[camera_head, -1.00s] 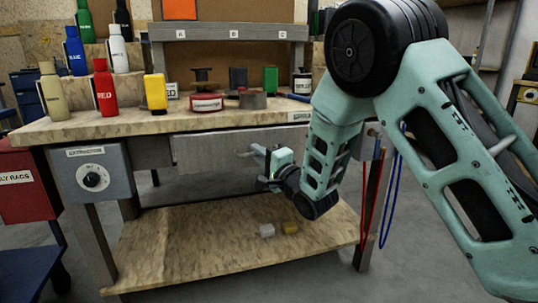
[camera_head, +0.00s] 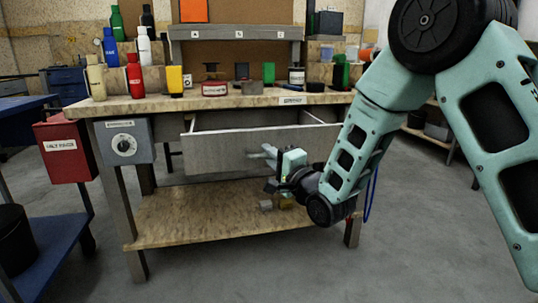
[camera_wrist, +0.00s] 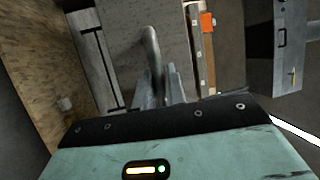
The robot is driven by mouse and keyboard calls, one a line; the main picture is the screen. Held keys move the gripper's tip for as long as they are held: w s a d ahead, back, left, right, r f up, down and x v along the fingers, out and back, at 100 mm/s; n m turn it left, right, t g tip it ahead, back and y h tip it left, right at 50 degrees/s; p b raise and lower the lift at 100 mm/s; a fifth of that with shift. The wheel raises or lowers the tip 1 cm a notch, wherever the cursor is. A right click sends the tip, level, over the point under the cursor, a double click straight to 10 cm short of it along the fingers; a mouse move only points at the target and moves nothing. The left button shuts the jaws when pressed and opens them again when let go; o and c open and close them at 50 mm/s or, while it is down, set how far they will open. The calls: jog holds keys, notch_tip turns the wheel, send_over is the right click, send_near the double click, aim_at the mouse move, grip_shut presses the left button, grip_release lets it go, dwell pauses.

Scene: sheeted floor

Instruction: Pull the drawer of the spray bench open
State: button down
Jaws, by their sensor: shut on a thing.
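The spray bench (camera_head: 240,108) stands ahead with its grey drawer (camera_head: 215,153) pulled partway out; its side walls and part of its inside show below the worktop. My gripper (camera_head: 268,155) is at the middle of the drawer front, shut on the drawer handle (camera_head: 256,155). In the wrist view, the curved bar of the handle (camera_wrist: 150,50) runs down between the fingers (camera_wrist: 160,90). The fingertips are partly hidden by the handle. My arm covers the right end of the drawer front.
A grey control box with a knob (camera_head: 124,142) hangs at the bench's left front, close to the drawer. Bottles and tins stand on the worktop. The lower shelf (camera_head: 185,215) holds two small blocks. Floor in front is clear.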

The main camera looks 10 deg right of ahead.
jog(key=shift+s, duration=0.1)
jog(key=c, duration=1.5)
grip_release()
jog(key=shift+o, duration=0.2)
jog(key=p+v, duration=1.3)
jog(key=v, duration=0.4)
jog(key=shift+s+d+f, duration=0.1)
jog(key=shift+s+f, duration=0.05)
